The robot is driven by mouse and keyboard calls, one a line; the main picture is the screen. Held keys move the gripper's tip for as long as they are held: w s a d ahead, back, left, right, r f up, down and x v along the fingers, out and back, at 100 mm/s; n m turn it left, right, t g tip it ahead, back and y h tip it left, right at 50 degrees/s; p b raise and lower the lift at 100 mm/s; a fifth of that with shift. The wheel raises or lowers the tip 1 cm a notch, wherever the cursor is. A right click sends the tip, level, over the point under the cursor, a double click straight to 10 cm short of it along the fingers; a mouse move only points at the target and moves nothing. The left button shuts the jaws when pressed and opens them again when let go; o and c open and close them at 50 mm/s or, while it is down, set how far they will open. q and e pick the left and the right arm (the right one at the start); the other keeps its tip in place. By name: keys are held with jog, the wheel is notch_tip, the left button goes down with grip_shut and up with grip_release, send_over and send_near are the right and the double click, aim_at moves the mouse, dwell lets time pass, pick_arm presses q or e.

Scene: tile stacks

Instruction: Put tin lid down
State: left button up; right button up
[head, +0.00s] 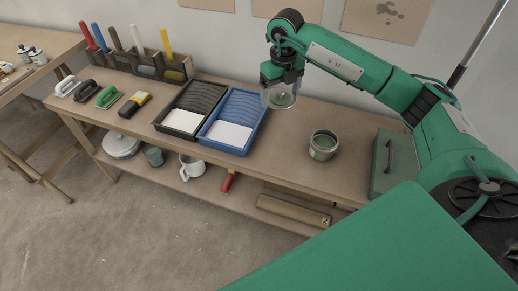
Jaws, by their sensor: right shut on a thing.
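My right gripper (281,88) hangs above the back part of the workbench (283,150), pointing down. It is shut on the tin lid (283,101), a round, pale metallic disc that shows just below the fingers. The lid is held up, to the right of the blue paint tray; its exact height above the bench is hard to tell. An open metal tin (323,146) with green inside stands on the bench, to the right of and nearer than the lid. My left gripper is out of view.
A blue tray (240,142) and a black tray (163,128) lie left of the lid. A green toolbox (385,165) stands right of the tin. Brushes, scrubbers and a tool rack (150,65) fill the left. Bare bench lies around the tin.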

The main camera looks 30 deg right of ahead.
jog(key=shift+w+a+f, duration=0.1)
jog(key=shift+a+f, duration=0.1)
jog(key=shift+f, duration=0.15)
jog(key=p, duration=0.1)
send_over(275, 147)
jog(key=shift+n, duration=0.3)
notch_tip(275, 147, down, 15)
jog(key=shift+w+f, duration=0.1)
notch_tip(275, 147, down, 4)
jog(key=shift+r, duration=0.1)
jog(key=shift+f, duration=0.3)
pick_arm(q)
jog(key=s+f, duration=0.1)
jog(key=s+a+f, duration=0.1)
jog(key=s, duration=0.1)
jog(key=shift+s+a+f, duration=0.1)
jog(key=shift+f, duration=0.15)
